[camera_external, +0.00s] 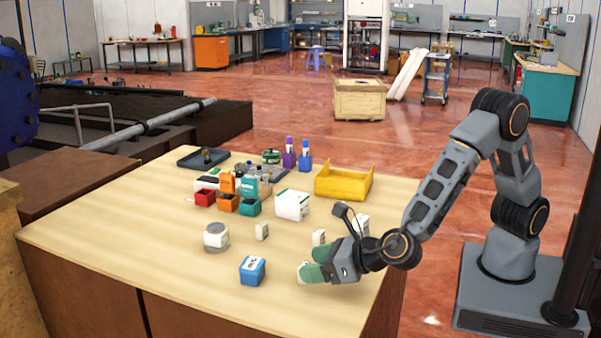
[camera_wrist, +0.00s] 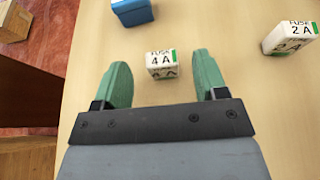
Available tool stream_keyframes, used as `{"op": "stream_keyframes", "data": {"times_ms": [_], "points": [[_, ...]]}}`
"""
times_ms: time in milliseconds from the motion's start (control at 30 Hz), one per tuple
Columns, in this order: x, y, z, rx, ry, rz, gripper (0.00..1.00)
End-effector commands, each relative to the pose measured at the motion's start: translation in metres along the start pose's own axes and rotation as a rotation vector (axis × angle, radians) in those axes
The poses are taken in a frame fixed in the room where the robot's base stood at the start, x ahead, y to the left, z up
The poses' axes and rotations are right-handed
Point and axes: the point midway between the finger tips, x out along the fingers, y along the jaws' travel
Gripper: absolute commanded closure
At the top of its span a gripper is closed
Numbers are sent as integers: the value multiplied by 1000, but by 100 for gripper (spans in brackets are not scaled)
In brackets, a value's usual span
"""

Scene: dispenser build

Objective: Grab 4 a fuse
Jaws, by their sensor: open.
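The 4 A fuse is a small white block (camera_wrist: 162,65) with black lettering and a green edge. In the wrist view it stands on the table between the two green fingers of my gripper (camera_wrist: 162,80), toward their tips, with a gap on both sides. My gripper is open and empty. In the external view my gripper (camera_external: 306,263) is low over the table's near right part. I cannot tell for sure which white block there is the 4 A fuse. A 2 A fuse (camera_wrist: 290,36) stands farther right in the wrist view.
A blue block (camera_external: 252,271) is left of my gripper and also shows in the wrist view (camera_wrist: 132,11). The table's front left (camera_external: 120,245) is clear.

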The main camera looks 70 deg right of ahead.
Motion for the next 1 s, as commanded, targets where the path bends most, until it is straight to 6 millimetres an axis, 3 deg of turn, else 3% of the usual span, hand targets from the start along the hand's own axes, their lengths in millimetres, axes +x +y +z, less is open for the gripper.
{"op": "stream_keyframes", "data": {"times_ms": [400, 700, 1000], "points": [[47, -2, 0, 0, 1, -2, 34], [51, -1, 0, 1, 1, -1, 34], [51, -1, 0, 1, 0, -1, 61]]}}
